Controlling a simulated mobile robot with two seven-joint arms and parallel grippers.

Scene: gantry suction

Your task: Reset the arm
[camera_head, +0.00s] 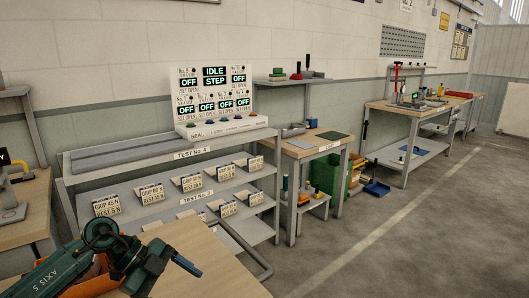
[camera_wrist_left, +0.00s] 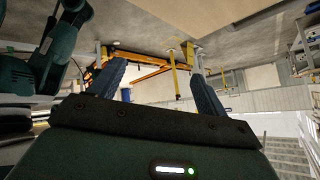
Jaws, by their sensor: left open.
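My left arm (camera_head: 75,262), dark green and marked AXIS 5, comes in at the lower left of the head view. It is bent at a round joint, and its end (camera_head: 160,264) is over a wooden tabletop. In the left wrist view my left gripper (camera_wrist_left: 157,88) has its two dark ribbed fingers spread wide apart. Nothing is between them. Behind them that view shows the room tilted far over, with a yellow-orange frame some way off. Another dark green arm part is at that view's left edge. My right gripper is in neither view.
A wooden tabletop (camera_head: 205,262) lies close under the arm. Beyond it stands a grey shelf rack (camera_head: 75,168) with several labelled cards and a panel reading IDLE STEP (camera_head: 212,88). Workbenches (camera_head: 400,108) line the wall. The floor (camera_head: 410,235) at right is clear.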

